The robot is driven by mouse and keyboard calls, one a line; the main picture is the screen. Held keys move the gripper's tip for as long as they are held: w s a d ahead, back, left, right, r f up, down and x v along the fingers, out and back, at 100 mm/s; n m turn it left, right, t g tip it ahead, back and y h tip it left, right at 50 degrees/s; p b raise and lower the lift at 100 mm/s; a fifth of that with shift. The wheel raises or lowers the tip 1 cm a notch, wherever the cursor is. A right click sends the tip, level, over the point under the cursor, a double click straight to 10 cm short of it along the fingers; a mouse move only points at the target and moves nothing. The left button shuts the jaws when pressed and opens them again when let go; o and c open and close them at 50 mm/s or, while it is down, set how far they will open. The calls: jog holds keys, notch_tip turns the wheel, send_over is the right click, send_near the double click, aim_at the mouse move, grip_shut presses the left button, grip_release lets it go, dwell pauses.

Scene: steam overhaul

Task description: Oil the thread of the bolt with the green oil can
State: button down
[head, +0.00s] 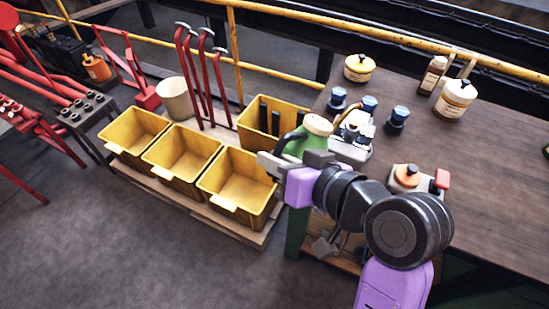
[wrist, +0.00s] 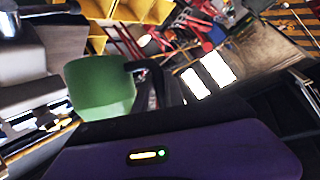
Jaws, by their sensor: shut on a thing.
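The green oil can (head: 297,147) has a cream top, a black handle and a thin yellowish spout. My gripper (head: 292,163) is shut on the can and holds it upright or nearly so, at the left edge of the workbench. The spout (head: 345,112) reaches right, over a pale block with metal parts (head: 352,143). The green can body (wrist: 100,88) and its black handle also show in the wrist view. I cannot make out the bolt or its thread; it may be among the metal parts, where spout and can crowd the view.
Several blue-capped jars (head: 397,120) stand around the block on the workbench (head: 480,175). Cream tins (head: 455,98) and a brown bottle (head: 433,75) stand behind. An orange-knobbed thing (head: 407,175) sits near my arm. Yellow bins (head: 237,186) stand to the left. The right of the bench is clear.

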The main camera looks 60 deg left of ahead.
jog(key=shift+f, duration=0.15)
jog(key=f+n+t+b, duration=0.1)
jog(key=b, duration=0.2)
jog(key=shift+f, duration=0.35)
jog(key=shift+w+f+n+t+b, duration=0.35)
jog(key=shift+f+n+b, duration=0.2)
jog(key=shift+b, duration=0.7)
jog(key=shift+y, duration=0.3)
